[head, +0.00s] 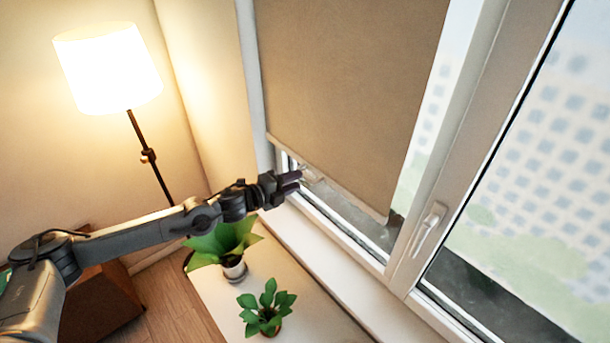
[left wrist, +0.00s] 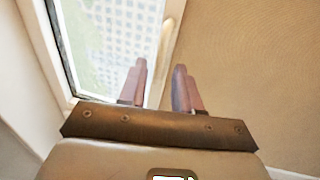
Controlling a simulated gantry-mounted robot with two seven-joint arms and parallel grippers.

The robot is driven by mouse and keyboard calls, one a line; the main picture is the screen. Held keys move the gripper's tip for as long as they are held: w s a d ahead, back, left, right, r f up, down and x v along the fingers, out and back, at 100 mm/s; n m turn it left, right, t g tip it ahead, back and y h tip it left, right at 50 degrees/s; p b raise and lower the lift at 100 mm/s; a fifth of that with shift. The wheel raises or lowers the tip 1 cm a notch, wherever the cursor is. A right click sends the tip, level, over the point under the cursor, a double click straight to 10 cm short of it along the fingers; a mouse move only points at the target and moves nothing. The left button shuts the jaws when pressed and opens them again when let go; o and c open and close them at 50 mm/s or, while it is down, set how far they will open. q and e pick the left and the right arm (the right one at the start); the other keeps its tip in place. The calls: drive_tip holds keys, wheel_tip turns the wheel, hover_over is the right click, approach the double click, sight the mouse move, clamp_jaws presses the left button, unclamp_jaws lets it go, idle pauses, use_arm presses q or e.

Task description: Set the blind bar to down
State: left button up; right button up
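A tan roller blind (head: 350,90) hangs over the left window pane. Its bottom bar (head: 330,181) runs slanted in the picture, with a strip of glass showing below it. My left gripper (head: 297,182) is just below the bar's left end. In the left wrist view its two fingers (left wrist: 161,75) are apart with nothing seen between them. My right gripper is not in view.
Two potted plants, one large (head: 232,268) and one small (head: 267,309), stand on the white ledge (head: 215,300) below my left arm. A window handle (head: 429,229) is on the frame at right. A lit floor lamp (head: 108,70) stands at left.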

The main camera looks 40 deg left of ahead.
use_arm(q)
drive_tip(key=shift+p+x, duration=0.5)
drive_tip(key=shift+x, duration=2)
drive_tip(key=shift+c, duration=0.3)
clamp_jaws()
